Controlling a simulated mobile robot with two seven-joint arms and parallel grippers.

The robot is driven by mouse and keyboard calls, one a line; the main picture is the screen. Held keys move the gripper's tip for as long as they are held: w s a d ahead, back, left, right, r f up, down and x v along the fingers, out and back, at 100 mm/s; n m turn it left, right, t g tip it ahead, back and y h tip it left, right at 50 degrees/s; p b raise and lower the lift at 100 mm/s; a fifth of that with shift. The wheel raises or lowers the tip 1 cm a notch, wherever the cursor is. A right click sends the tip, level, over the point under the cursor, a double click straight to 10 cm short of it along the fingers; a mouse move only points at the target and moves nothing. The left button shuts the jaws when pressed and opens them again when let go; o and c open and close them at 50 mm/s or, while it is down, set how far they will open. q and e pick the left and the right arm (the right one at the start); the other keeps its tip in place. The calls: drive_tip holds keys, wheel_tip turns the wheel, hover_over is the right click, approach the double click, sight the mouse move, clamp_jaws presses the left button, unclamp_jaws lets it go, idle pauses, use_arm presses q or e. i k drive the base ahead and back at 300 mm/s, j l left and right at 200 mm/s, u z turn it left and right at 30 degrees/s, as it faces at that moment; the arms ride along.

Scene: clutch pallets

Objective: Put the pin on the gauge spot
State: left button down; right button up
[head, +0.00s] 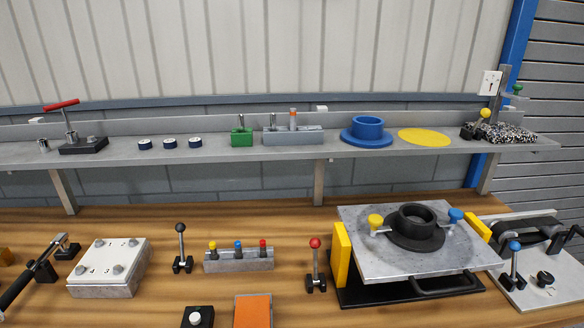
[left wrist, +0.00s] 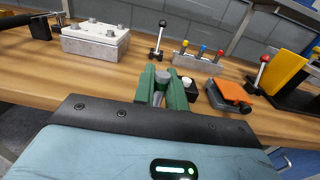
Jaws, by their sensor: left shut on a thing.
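My left gripper (left wrist: 164,88), with green fingers, is in the left wrist view over the front of the wooden bench. It is shut on a grey cylindrical thing (left wrist: 159,97), which looks like the pin; the fingers hide much of it. Neither gripper shows in the head view. A flat yellow round spot (head: 425,137) lies bare on the grey shelf, right of a blue flanged ring (head: 367,130). No label shows whether it is the gauge spot. Other small pins stand in a green block (head: 241,138) and a grey block (head: 292,137) on the shelf.
The bench holds a white-topped block (head: 108,262), a rack with coloured knobs (head: 239,260), a red-knobbed lever (head: 316,268), an orange-topped block (head: 253,310) and a metal plate with a black ring (head: 417,230). A red-handled clamp (head: 80,140) stands on the shelf (head: 220,155).

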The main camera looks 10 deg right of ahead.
sight(509, 130)
drive_tip(key=k+l, duration=0.1)
drive_tip(key=l, duration=0.95)
drive_tip(key=k+l, duration=0.15)
drive_tip(key=l, duration=0.35)
drive_tip(key=l+z, duration=0.1)
drive_tip(key=l, duration=2.3)
drive_tip(key=i+l, duration=0.1)
drive_tip(key=l, duration=0.25)
drive_tip(key=i+l, duration=0.1)
drive_tip(key=l, duration=0.3)
drive_tip(key=l+z, duration=0.1)
drive_tip(key=l, duration=0.25)
drive_tip(key=i+l, duration=0.2)
drive_tip(key=l, duration=0.2)
drive_tip(key=i+l, duration=0.1)
drive_tip(key=l, duration=0.25)
